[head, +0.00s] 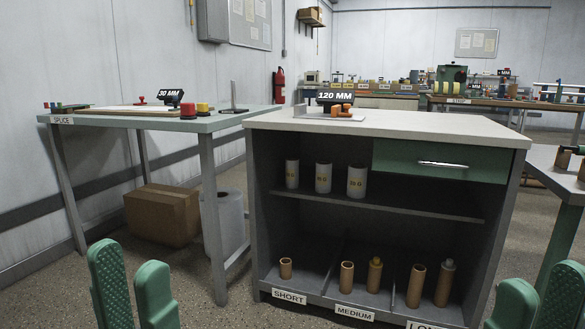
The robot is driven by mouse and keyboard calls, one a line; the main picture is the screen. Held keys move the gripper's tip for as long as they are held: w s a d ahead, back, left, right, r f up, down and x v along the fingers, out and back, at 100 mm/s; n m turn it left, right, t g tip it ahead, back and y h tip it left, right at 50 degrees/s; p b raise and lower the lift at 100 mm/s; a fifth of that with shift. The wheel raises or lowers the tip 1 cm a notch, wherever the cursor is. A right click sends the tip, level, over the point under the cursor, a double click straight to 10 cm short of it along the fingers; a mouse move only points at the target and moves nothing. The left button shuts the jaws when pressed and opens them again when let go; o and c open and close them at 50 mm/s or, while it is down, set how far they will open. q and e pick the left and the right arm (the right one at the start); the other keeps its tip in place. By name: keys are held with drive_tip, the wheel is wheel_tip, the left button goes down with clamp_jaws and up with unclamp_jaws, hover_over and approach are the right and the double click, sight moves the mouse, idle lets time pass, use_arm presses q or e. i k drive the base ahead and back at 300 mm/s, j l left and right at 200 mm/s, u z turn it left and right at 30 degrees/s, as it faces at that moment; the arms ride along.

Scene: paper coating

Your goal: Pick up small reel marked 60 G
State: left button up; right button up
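The right one looks largest. Their markings are too small to read surely, so I cannot tell which is 60 G. My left gripper (129,268) is at the lower left, open and empty. My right gripper (540,286) is at the lower right, open and empty. Both are apart from the reels, in front of the cabinet.
Brown tubes (347,277) stand in the cabinet's lower bays, labelled SHORT, MEDIUM and LONG. A green drawer (438,161) sits right of the reels. A SPLICE table (140,125) stands left, with a cardboard box (162,213) below. Another table (548,160) stands right.

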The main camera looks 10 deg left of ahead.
sight(291, 163)
drive_tip(key=i+u, duration=0.15)
drive_tip(key=u, duration=0.4)
drive_tip(key=i+l+u, duration=0.2)
drive_tip(key=i, duration=0.25)
drive_tip(key=i+l+u, duration=0.2)
drive_tip(key=i, duration=0.25)
drive_tip(key=i+l+u, duration=0.2)
drive_tip(key=i, duration=0.2)
drive_tip(key=i+l, duration=0.25)
drive_tip(key=i, duration=0.15)
